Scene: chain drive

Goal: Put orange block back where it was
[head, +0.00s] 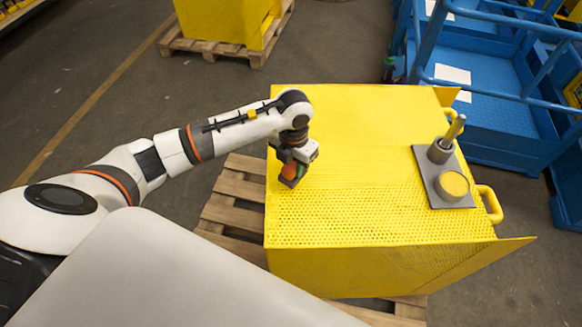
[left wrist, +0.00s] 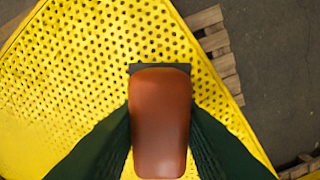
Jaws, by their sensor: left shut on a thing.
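The orange block (left wrist: 161,120) is held between the two dark green fingers of my left gripper (left wrist: 160,135) in the left wrist view. It has rounded edges, and a dark flat piece shows at its far end. In the head view my left gripper (head: 291,178) is over the left part of the yellow perforated table (head: 370,215), near its left edge. Only a small part of the orange block (head: 289,169) shows there. I cannot tell whether the block touches the table. My right gripper is not in view.
A grey plate (head: 424,165) with a grey post and a yellow-topped round piece (head: 453,185) sits at the table's right. The middle of the table is clear. A wooden pallet (head: 232,196) lies under the table. Blue carts (head: 490,80) stand behind right.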

